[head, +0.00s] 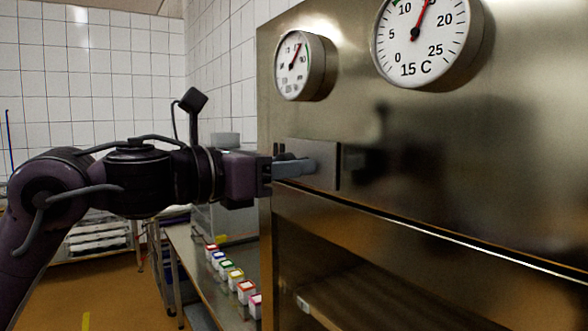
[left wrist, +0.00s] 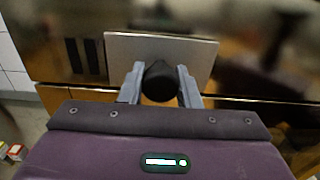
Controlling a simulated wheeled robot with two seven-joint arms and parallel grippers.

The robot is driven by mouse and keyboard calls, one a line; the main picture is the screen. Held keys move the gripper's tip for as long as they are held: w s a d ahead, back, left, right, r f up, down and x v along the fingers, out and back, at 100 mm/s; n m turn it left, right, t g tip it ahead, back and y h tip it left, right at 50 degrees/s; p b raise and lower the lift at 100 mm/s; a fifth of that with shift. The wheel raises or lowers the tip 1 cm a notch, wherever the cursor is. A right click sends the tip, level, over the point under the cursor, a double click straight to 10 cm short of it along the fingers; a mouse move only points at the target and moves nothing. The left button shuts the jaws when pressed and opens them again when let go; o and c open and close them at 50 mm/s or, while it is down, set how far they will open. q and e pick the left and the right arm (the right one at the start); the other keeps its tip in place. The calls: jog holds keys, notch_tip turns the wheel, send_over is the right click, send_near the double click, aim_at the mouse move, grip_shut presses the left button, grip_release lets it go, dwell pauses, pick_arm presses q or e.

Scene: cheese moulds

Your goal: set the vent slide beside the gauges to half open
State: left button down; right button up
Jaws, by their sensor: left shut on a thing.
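The vent slide is a flat steel plate (head: 327,158) on the steel cabinet front, below the gauges. It also shows in the left wrist view (left wrist: 198,52), with a black knob (left wrist: 160,84) standing out from it. Dark vent slots (left wrist: 74,56) show uncovered to the left of the plate; how many lie behind it is hidden. My left gripper (head: 298,168) comes in from the left and is shut on the knob, one finger on each side. In the head view the fingers hide the knob. My right gripper is not in view.
A small gauge (head: 293,65) and a larger 15 C dial (head: 417,40) sit above the slide. A ledge and an open shelf bay (head: 380,290) lie below. A bench (head: 205,285) with several small coloured-lid boxes stands at lower left.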

pick_arm(q)
jog(key=c, duration=1.1)
grip_release()
jog(key=shift+s, duration=0.1)
jog(key=shift+s+a+f, duration=0.1)
jog(key=shift+s+a, duration=0.05)
jog(key=shift+a, duration=0.1)
jog(key=b+v, duration=0.3)
jog(key=v, duration=0.4)
jog(key=shift+s, duration=0.1)
